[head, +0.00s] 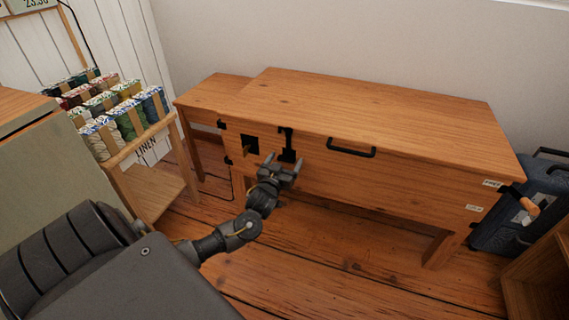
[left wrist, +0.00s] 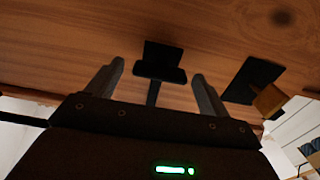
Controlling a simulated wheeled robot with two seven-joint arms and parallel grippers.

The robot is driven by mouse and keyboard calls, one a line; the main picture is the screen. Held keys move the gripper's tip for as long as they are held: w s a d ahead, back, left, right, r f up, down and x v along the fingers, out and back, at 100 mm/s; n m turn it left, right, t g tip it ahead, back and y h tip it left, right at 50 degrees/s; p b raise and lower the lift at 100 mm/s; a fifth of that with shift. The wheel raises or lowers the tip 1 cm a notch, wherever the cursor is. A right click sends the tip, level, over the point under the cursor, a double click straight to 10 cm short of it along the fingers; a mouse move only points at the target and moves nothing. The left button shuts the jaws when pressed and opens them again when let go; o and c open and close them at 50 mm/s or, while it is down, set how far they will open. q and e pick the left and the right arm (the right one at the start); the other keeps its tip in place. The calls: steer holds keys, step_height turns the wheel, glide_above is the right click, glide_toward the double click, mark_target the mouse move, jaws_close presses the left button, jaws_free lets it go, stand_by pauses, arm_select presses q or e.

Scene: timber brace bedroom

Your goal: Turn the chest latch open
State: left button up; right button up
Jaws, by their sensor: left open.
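The wooden chest (head: 380,103) stands against the wall on legs, its lid down. A black latch (head: 287,138) with a plate and a narrow stem is on its front, left of the middle. My left gripper (head: 284,165) is open and empty in front of the chest, just below the latch's upper part. In the left wrist view, the latch (left wrist: 160,66) shows between and beyond the two fingertips (left wrist: 157,78), with no clear contact. The gripper partly hides the latch's lower end in the head view. My right gripper is not in view.
A black square plate with a wooden block (head: 249,147) sits left of the latch; a black bar handle (head: 351,152) is to its right. A wooden-gripped handle (head: 526,206) sticks out at the chest's right end. A spool rack (head: 150,133) stands left, a blue suitcase (head: 510,225) right.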

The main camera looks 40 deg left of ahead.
arm_select(q)
steer(key=c, duration=1.4)
